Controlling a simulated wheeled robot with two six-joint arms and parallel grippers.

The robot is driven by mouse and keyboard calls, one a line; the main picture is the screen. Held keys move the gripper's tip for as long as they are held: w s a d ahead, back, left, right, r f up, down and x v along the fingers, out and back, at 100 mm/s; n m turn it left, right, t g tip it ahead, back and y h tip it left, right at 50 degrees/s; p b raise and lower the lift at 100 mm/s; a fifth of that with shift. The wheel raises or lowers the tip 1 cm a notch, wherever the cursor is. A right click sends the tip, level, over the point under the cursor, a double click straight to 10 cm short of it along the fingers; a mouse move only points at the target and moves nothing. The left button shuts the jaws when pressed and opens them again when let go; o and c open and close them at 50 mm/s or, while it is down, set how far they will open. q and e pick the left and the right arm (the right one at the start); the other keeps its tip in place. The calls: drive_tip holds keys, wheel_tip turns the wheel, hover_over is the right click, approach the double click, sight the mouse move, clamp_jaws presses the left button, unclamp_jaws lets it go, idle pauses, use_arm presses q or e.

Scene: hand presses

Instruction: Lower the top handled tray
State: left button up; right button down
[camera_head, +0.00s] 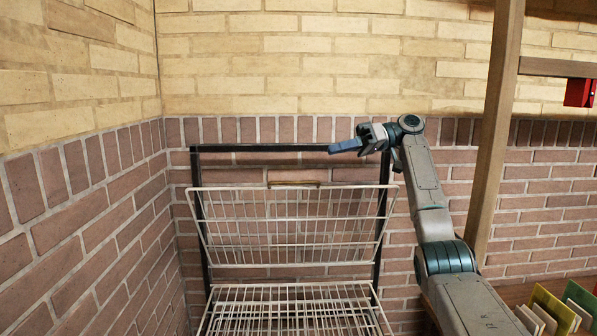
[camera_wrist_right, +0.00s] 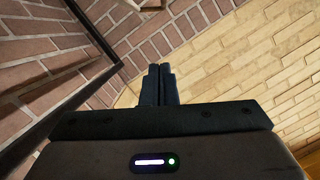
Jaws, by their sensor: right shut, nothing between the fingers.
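The top handled tray (camera_head: 215,188) is a white wire tray on a black frame (camera_head: 205,250) against the brick wall. It appears tilted up, its mesh facing me, with a brownish handle (camera_head: 293,184) at the middle of its upper edge. My right gripper (camera_head: 332,149) is shut and empty, above the tray's upper right part and apart from the handle. Its fingers point left in the head view. The right wrist view shows the closed fingers (camera_wrist_right: 158,85) against bricks, with no tray clearly in sight. My left gripper is out of view.
A lower white wire tray (camera_head: 290,305) lies flatter below the top one. A wooden post (camera_head: 492,130) stands to the right of my right arm. A red object (camera_head: 579,93) is at the upper right, and colored panels (camera_head: 555,310) stand at the lower right. The brick wall (camera_head: 80,200) closes the left side.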

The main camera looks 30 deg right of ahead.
drive_tip(key=p+x, duration=0.1)
drive_tip(key=x, duration=0.1)
drive_tip(key=p+x, duration=0.1)
drive_tip(key=x, duration=0.2)
drive_tip(key=p+x, duration=0.1)
drive_tip(key=x, duration=0.2)
drive_tip(key=shift+s+a+r, duration=0.25)
drive_tip(key=shift+a+r, duration=0.05)
drive_tip(key=shift+a, duration=0.1)
drive_tip(key=f, duration=0.1)
drive_tip(key=s+a+f, duration=0.1)
drive_tip(key=f+p, duration=0.1)
drive_tip(key=f, duration=0.1)
drive_tip(key=shift+s+a, duration=0.2)
drive_tip(key=shift+s, duration=0.1)
drive_tip(key=shift+s, duration=0.1)
